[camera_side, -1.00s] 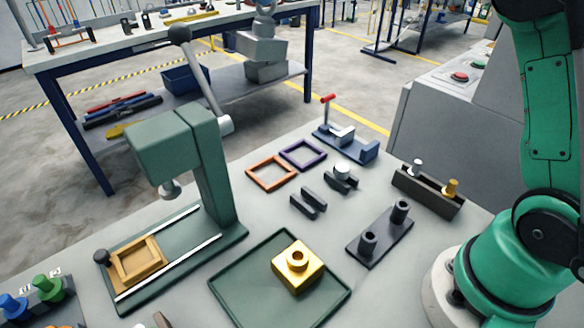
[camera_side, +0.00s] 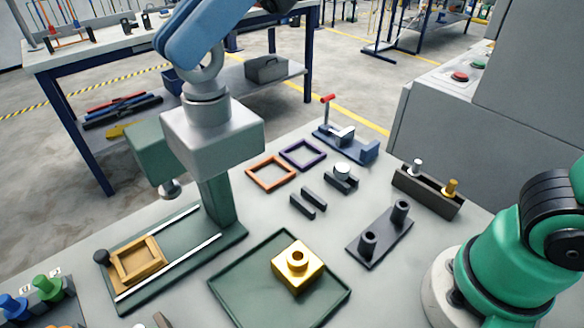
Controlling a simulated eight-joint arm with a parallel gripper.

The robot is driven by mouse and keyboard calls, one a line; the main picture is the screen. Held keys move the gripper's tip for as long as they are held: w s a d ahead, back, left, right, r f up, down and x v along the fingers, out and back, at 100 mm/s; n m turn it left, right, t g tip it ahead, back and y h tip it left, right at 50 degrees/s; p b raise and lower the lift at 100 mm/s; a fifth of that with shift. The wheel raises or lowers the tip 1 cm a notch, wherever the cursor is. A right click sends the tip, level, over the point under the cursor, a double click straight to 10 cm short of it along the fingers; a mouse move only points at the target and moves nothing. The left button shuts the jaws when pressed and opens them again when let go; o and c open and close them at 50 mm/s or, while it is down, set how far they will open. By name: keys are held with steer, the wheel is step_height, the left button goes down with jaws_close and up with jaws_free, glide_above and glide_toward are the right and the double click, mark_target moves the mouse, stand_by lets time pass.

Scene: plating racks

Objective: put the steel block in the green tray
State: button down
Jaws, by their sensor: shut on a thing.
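My gripper (camera_side: 212,146) is the pale grey box-shaped end of the blue arm, at upper left. It hangs well above the table, in front of the green press, so it covers part of the press. Its fingers and whatever they grip are hidden under and behind the grey body. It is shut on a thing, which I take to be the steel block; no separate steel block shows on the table. The dark green tray (camera_side: 243,294) lies flat at the front middle, to the lower right of my gripper. A gold block with a round boss (camera_side: 298,266) sits in its right half.
The green press (camera_side: 146,150) stands left of the tray, with a wooden frame (camera_side: 138,262) on its base. Right of the tray is a dark two-post fixture (camera_side: 382,236). Behind lie an orange frame (camera_side: 258,180) and dark bars (camera_side: 308,203). The tray's left half is clear.

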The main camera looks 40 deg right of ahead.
mark_target(200, 137)
steer(key=shift+s+a+f, duration=0.15)
steer(key=shift+s, duration=0.3)
steer(key=shift+s+a+f, duration=0.1)
steer(key=shift+s+a, duration=0.05)
steer(key=shift+s, duration=0.3)
step_height(200, 137, down, 4)
steer(key=shift+f, duration=0.2)
step_height(200, 137, down, 21)
steer(key=shift+r, duration=0.15)
steer(key=c, duration=0.9)
jaws_free()
steer(key=shift+o, duration=0.2)
